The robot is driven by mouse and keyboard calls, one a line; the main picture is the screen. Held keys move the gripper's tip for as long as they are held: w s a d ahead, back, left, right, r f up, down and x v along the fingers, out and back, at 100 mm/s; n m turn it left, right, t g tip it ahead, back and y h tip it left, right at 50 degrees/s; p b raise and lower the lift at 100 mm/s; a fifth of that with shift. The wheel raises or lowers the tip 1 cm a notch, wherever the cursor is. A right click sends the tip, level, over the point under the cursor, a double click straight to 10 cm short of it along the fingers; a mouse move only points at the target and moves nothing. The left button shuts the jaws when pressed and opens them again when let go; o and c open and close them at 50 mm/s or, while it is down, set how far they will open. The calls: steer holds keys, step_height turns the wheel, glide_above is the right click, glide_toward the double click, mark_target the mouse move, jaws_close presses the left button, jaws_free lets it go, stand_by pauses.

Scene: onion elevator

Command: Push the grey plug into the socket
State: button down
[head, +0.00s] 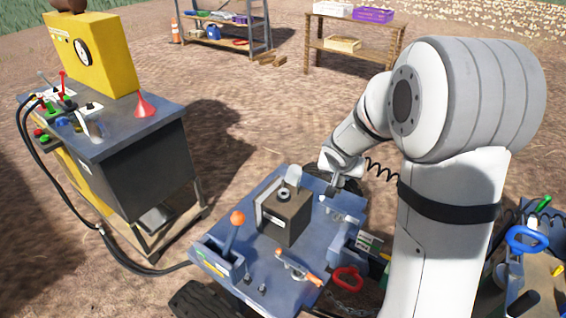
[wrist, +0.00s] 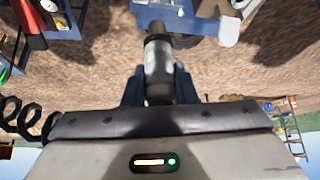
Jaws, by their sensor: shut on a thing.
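My gripper (head: 340,184) is low over the back right part of the blue cart deck (head: 222,258). In the wrist view its two dark fingers (wrist: 158,90) are shut on the grey plug (wrist: 158,65), a cylinder with a dark end. The plug points away from my gripper, towards the blue cart parts at the top of that view. A boxy dark unit (head: 284,222) with a round fitting on top and a raised pale flap stands on the deck, left of my gripper. I cannot tell which part is the socket, or whether the plug touches it.
An orange-knobbed lever (head: 237,218), an orange-handled latch (head: 300,268) and a red ring handle (head: 347,279) are on or by the deck. A black coiled cable (head: 380,168) hangs near my gripper. A yellow machine bench (head: 95,60) stands left, with bare ground between.

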steer(key=w+a+f+n+y+b, duration=0.1)
steer(key=w+a+f+n+b, duration=0.2)
steer(key=w+a+f+b, duration=0.9)
steer(key=shift+w+a+f+y, duration=0.4)
steer(key=shift+w+a+f, duration=1.85)
steer(key=shift+w, duration=1.15)
steer(key=shift+d+f+b, duration=0.2)
steer(key=shift+f+b, duration=0.1)
steer(key=shift+b, duration=0.7)
steer(key=shift+f+b, duration=2.55)
steer(key=shift+b, duration=0.3)
steer(key=c, duration=1.1)
jaws_free()
steer(key=o, duration=0.4)
